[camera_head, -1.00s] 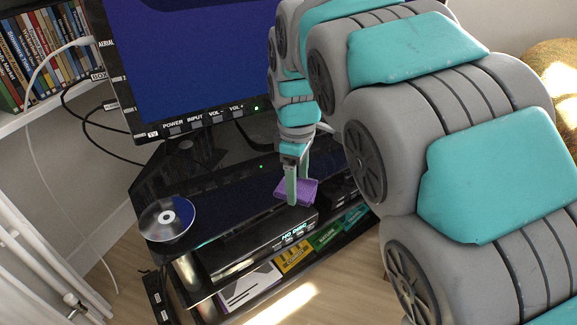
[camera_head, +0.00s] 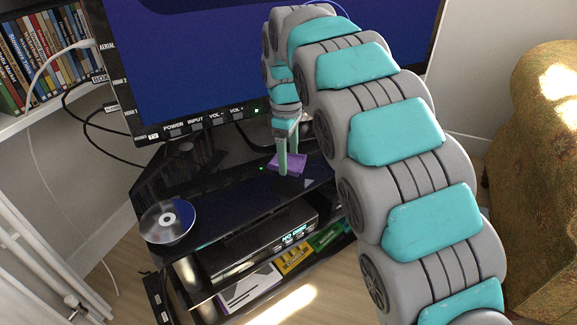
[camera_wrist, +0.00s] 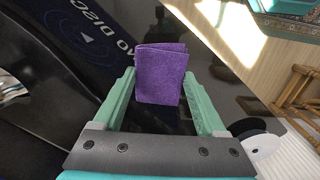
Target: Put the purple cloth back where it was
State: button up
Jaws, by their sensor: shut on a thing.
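The purple cloth (camera_head: 291,162), folded into a small square, is held between the green fingers of my gripper (camera_head: 284,170). In the wrist view the cloth (camera_wrist: 160,73) stands between the two fingertips, its folded edge up. The cloth is over the glossy black top of the TV stand (camera_head: 235,190), just in front of the TV (camera_head: 230,60). Whether its underside touches the stand top I cannot tell.
A shiny disc (camera_head: 168,221) lies on the stand's left end. A disc player (camera_head: 265,245) is on the shelf below, with several cases (camera_head: 293,260) under it. A patterned armchair (camera_head: 535,150) stands at right. The stand top between disc and gripper is clear.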

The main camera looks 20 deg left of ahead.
aim_at(288, 158)
jog(key=shift+f, duration=1.7)
jog(key=shift+f, duration=0.15)
jog(key=o, duration=1.2)
jog(key=shift+o, duration=0.2)
notch_tip(288, 158, up, 11)
jog(key=shift+a+r, duration=0.15)
jog(key=shift+r, duration=0.5)
